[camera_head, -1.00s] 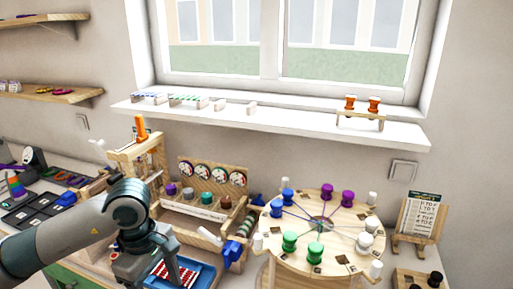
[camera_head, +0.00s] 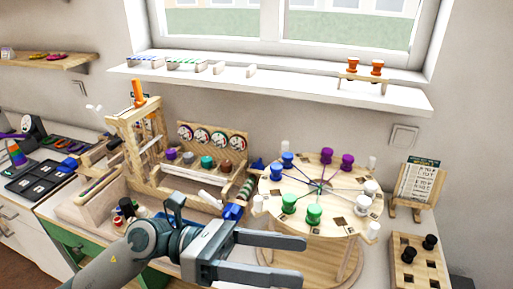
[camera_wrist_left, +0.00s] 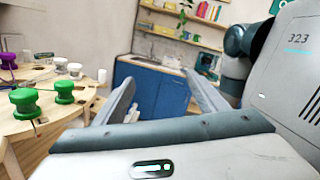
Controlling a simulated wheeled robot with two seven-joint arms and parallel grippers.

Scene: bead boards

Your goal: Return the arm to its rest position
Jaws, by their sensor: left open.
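My left gripper (camera_head: 304,259) is open and empty in the head view. Its two fingers point right, in front of the round wooden table with coloured bobbins. The left arm (camera_head: 135,258) comes in from the lower left. In the left wrist view the two fingers (camera_wrist_left: 160,98) stand apart with nothing between them. The round bobbin table (camera_head: 322,222) is just behind the gripper in the head view and at the left in the wrist view (camera_wrist_left: 22,135). My right gripper is not seen.
A wooden rack with several coloured pots (camera_head: 206,164) stands behind the arm. A block with black pegs (camera_head: 406,262) is at the right, near a card on a stand (camera_head: 418,183). A blue cabinet (camera_wrist_left: 160,90) stands farther off, with open floor before it.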

